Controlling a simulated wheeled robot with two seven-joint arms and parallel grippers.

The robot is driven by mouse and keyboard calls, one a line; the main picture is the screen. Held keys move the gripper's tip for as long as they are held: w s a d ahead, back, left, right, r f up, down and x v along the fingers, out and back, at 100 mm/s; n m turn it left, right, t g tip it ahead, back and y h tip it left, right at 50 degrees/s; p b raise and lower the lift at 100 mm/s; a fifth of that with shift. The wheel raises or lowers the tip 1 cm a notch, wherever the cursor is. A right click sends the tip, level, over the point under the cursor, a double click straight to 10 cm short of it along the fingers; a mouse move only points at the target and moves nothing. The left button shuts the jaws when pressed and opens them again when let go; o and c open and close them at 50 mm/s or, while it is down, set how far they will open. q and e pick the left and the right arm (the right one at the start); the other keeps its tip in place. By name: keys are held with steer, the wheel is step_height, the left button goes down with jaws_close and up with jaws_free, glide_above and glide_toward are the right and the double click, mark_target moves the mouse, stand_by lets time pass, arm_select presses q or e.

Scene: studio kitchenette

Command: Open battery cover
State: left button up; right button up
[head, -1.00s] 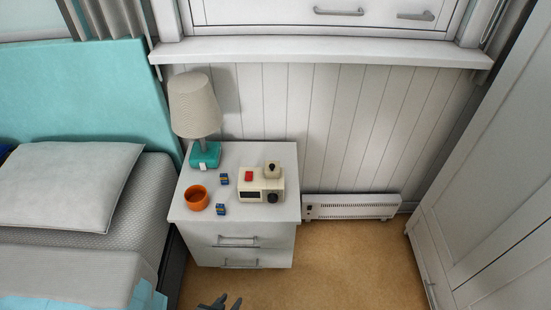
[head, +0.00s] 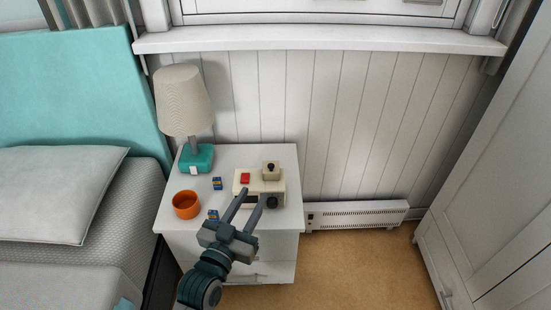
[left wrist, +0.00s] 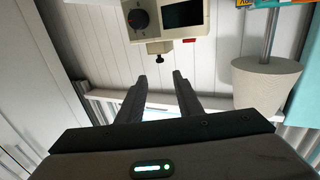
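A cream clock radio (head: 270,186) stands on the nightstand (head: 287,220), with a dark display, a dark dial and a red button on top. A small cream block with a dark knob (head: 271,171) sits at its back; I cannot tell whether this is the battery cover. Two small blue-and-yellow items, perhaps batteries (head: 217,183), lie left of the radio. My left gripper (head: 254,196) is open and empty, its fingers overlapping the radio's front in the head view. In the left wrist view the radio (left wrist: 168,22) appears upside down beyond the open fingers (left wrist: 160,76). My right gripper is not visible.
An orange cup (head: 186,205) stands at the nightstand's front left. A lamp with a teal base (head: 196,158) stands at the back left. The bed (head: 70,240) is to the left, a low white heater (head: 355,215) to the right. Floor (head: 350,265) in front of the heater is clear.

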mark_target(272, 164)
arm_select(q)
steer(key=shift+w, duration=0.1)
